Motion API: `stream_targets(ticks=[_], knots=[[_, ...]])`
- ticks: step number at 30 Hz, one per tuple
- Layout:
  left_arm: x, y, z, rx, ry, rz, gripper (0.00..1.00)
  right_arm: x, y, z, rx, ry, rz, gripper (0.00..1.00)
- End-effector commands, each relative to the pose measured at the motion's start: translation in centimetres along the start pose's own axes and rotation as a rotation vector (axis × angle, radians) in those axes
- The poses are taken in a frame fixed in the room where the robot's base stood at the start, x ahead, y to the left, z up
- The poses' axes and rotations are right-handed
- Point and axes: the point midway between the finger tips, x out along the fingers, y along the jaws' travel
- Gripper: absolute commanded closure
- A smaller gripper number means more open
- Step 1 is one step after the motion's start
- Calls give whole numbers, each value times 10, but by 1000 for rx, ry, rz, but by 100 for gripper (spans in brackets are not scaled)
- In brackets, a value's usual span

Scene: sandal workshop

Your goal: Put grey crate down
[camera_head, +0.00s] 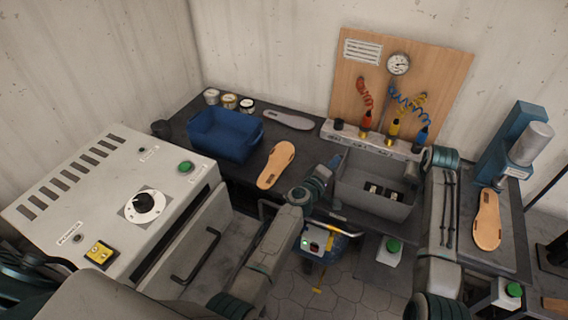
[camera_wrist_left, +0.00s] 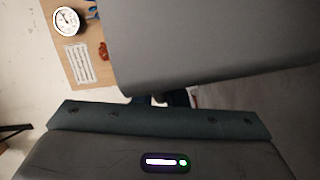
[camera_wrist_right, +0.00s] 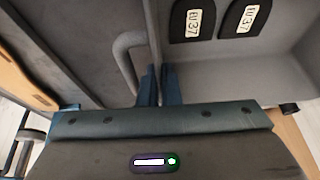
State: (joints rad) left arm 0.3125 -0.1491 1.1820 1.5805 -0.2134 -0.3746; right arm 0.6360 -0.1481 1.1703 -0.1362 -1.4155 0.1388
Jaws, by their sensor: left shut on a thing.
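The grey crate (camera_head: 372,209) is at the bench's front edge, between my two arms in the head view. Black pieces with white EU37 labels (camera_wrist_right: 193,20) lie inside it. My left gripper (camera_head: 334,164) is shut on the crate's left side; in the left wrist view the crate's grey wall (camera_wrist_left: 215,50) fills the upper right. My right gripper (camera_head: 424,167) is at the opposite side; in the right wrist view its fingers (camera_wrist_right: 160,85) close around the crate's wall. The crate looks level. I cannot tell whether its underside touches the bench.
The dark bench (camera_head: 240,178) carries a blue crate (camera_head: 226,135), a tan sole (camera_head: 276,165), a grey sole (camera_head: 289,120) and several small tins. A valve manifold (camera_head: 370,141) stands behind the grey crate. Another tan sole (camera_head: 487,220) and a blue press (camera_head: 510,142) are at right.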

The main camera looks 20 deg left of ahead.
Motion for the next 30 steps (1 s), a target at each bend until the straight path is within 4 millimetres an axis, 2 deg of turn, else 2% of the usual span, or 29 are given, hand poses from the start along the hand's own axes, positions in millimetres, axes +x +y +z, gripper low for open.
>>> stream_targets(ticks=[1,2,5,17,22,30], knots=[[0,-6,1,1,0,0,100,5,0,1,0,2,-1,100],[0,-5,1,1,0,0,86,4,0,2,0,1,-1,95],[0,-3,1,1,0,-1,67,2,0,1,0,0,0,75],[-6,-4,1,1,0,0,66,2,0,1,0,0,0,75],[-30,-4,1,2,0,-1,66,3,0,1,0,0,0,75],[-86,-4,1,2,0,-1,66,3,0,1,0,0,0,75]])
